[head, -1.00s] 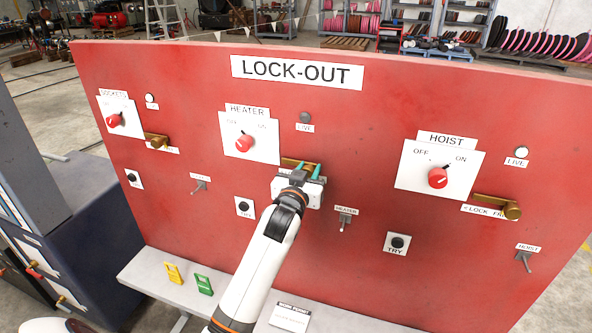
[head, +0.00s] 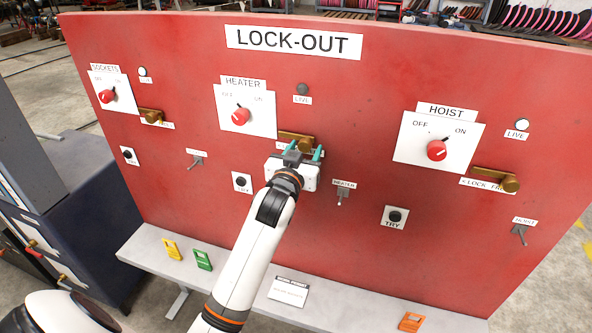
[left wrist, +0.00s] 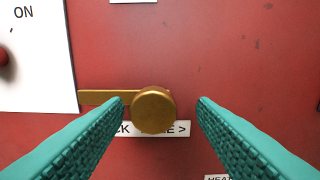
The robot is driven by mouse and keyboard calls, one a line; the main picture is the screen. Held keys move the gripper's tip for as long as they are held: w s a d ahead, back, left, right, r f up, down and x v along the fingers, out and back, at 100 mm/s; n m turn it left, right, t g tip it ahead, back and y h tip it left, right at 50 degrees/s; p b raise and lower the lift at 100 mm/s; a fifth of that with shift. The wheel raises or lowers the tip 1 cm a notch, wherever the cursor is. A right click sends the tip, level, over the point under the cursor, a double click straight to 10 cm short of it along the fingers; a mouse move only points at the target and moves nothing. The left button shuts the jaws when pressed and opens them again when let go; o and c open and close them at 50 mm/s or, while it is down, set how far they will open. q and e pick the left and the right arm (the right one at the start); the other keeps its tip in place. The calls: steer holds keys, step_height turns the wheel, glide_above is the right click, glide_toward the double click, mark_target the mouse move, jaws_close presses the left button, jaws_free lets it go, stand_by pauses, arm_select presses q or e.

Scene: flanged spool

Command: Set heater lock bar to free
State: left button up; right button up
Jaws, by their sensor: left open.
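The heater lock bar (head: 292,137) is a brass bar with a round knob at its right end, on the red panel below and right of the heater dial (head: 240,116). In the left wrist view the bar (left wrist: 100,97) lies level and its knob (left wrist: 153,109) covers part of the lock/free label (left wrist: 182,129). My left gripper (head: 303,152) is open at the knob. In the left wrist view its teal fingers (left wrist: 162,102) stand either side of the knob, the left one closer, the right one clearly apart. My right gripper is not in view.
The sockets bar (head: 151,116) is at left and the hoist bar (head: 495,179) at right. The heater toggle (head: 341,196) sits right of my gripper. A grey shelf (head: 235,289) below holds yellow, green and orange tags.

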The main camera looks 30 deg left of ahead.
arm_select(q)
steer(key=b+v, duration=0.2)
steer(key=v, duration=0.7)
steer(key=shift+d, duration=0.2)
steer(key=w+d+f+m+g+h+b, duration=0.1)
steer(key=d+f+g, duration=0.1)
steer(key=f, duration=1.1)
steer(key=w+d+f+m+g+h+b, duration=0.1)
steer(key=w+f+g, duration=0.1)
steer(key=f, duration=1.1)
steer(key=s+d+f+m+g+h+b, duration=0.1)
steer(key=s+f+g, duration=0.15)
steer(key=f, duration=0.65)
steer(key=s+d+f+g+b, duration=0.15)
steer(key=s+f, duration=0.25)
steer(key=f, duration=0.5)
steer(key=s+d+f+m+g+h+b, duration=0.15)
steer(key=s+f+g, duration=0.45)
steer(key=s+f, duration=2)
steer(key=s+f+g, duration=0.2)
steer(key=s+f, duration=0.1)
steer(key=s, duration=1.1)
steer(key=shift+a+f+g+b, duration=0.25)
steer(key=shift+f+g+b, duration=0.05)
